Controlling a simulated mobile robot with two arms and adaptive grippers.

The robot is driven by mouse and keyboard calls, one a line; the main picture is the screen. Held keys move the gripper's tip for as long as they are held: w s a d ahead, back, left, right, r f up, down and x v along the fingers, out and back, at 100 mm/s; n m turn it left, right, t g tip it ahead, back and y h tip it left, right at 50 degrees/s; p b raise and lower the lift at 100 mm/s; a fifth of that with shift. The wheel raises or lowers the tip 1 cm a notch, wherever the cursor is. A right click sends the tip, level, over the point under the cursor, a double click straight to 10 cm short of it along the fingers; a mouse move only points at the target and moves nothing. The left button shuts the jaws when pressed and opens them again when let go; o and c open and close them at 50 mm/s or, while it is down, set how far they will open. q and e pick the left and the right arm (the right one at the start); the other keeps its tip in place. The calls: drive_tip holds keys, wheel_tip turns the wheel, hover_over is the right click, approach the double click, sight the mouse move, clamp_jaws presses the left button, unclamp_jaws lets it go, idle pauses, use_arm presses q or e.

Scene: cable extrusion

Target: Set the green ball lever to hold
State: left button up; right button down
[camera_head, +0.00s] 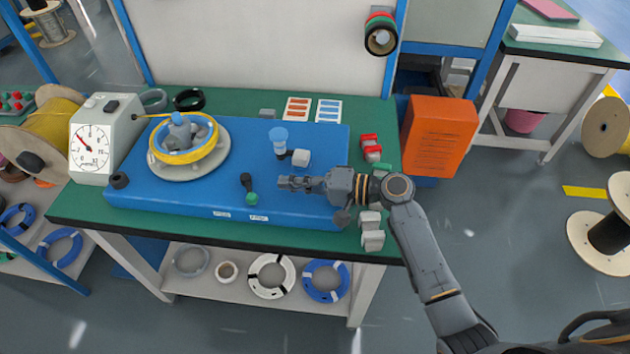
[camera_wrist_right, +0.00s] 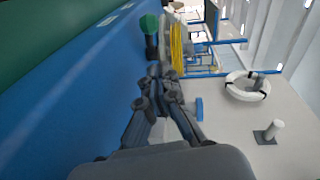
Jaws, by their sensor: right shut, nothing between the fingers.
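The green ball lever (camera_head: 252,198) is on the blue machine base (camera_head: 180,205), near its front edge. Its dark arm runs from a black end at the back to the green ball at the front, close to the right of two small white labels (camera_head: 259,217). My right gripper (camera_head: 283,182) is shut and empty, just right of the lever and apart from it, pointing left. In the right wrist view the green ball (camera_wrist_right: 149,24) and its dark arm show beyond the closed fingertips (camera_wrist_right: 155,74). The label text is too small to read. My left gripper is not in view.
A blue-topped knob (camera_head: 279,137) stands behind my right gripper. A yellow-rimmed wheel (camera_head: 185,140) and a dial gauge (camera_head: 95,140) are at the left. Red blocks (camera_head: 371,147) and an orange box (camera_head: 438,135) are at the right. The base left of the lever is clear.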

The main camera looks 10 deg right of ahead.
sight(274, 203)
drive_tip(key=shift+s+a+f+p, duration=0.15)
drive_tip(key=shift+s+a+p, duration=0.05)
drive_tip(key=shift+a, duration=0.5)
drive_tip(key=shift+s+a+f+p, duration=0.15)
drive_tip(key=shift+s+a, duration=0.05)
drive_tip(key=shift+a, duration=0.45)
drive_tip(key=shift+s+a+f+p, duration=0.15)
drive_tip(key=shift+s+a+p, duration=0.05)
drive_tip(key=shift+a, duration=0.5)
drive_tip(key=shift+s+a, duration=0.1)
